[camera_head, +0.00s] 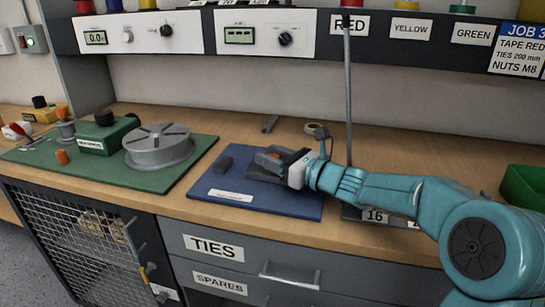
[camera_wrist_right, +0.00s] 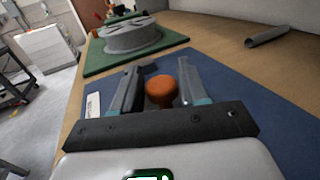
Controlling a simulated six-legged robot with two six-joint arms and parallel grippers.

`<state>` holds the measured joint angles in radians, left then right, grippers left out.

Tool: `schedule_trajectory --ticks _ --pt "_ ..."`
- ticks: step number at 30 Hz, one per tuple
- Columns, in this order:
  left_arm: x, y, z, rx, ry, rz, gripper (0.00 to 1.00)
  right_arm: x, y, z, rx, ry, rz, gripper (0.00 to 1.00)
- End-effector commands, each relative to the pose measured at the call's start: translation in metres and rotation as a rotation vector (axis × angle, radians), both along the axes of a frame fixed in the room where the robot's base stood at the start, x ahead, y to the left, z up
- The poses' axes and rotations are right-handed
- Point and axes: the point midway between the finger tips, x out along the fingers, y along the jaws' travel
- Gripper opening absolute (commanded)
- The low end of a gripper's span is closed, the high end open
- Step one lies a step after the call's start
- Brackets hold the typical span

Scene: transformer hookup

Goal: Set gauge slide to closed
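An orange knob (camera_wrist_right: 161,91) stands upright between the two fingers of my right gripper (camera_wrist_right: 163,68) in the right wrist view. Small gaps show on both sides of it, so the gripper is open around it. In the head view the knob (camera_head: 273,156) shows partly behind my right gripper (camera_head: 264,164), low over the blue mat (camera_head: 285,207). The knob appears to belong to the gauge slide. The gauge's body and slide position are mostly hidden by my gripper. My left gripper is not in view.
To the left, a green mat (camera_head: 105,172) bears a grey slotted disc (camera_head: 160,146) and a green box (camera_head: 107,133). A thin upright pole (camera_head: 348,90) stands behind my right wrist.

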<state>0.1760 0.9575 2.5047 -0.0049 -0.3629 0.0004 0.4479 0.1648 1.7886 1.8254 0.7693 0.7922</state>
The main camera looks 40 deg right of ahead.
Motion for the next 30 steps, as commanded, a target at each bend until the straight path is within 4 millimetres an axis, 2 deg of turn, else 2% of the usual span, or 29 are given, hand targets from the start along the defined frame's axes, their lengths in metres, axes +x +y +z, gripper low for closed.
schedule_trajectory --ticks 1,3,4,8,15,18,27,28,29,30 --pt "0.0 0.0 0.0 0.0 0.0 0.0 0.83 0.0 0.0 0.0 0.0 0.0 0.0 0.25" --pt "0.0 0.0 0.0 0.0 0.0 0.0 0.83 0.0 0.0 0.0 0.0 0.0 0.0 0.03" --pt "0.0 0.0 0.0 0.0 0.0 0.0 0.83 0.0 0.0 0.0 0.0 0.0 0.0 0.0" --pt "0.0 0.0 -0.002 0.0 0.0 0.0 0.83 0.003 0.003 -0.001 0.0 0.0 0.002 0.0" --pt "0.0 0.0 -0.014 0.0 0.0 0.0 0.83 0.036 0.032 -0.002 0.0 -0.002 0.005 0.0" --pt "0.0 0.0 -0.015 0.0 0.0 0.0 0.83 0.043 0.038 -0.001 -0.001 -0.001 0.003 0.0" --pt "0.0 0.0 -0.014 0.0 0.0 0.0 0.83 0.045 0.04 0.0 0.0 -0.001 0.003 0.0" --pt "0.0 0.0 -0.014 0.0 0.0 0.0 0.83 0.045 0.04 0.0 0.0 -0.001 0.003 0.47" --pt "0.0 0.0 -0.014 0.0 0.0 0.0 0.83 0.045 0.04 0.001 0.001 -0.002 0.004 0.57" --pt "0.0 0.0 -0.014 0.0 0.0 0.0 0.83 0.045 0.04 0.0 0.0 -0.001 0.003 0.58"
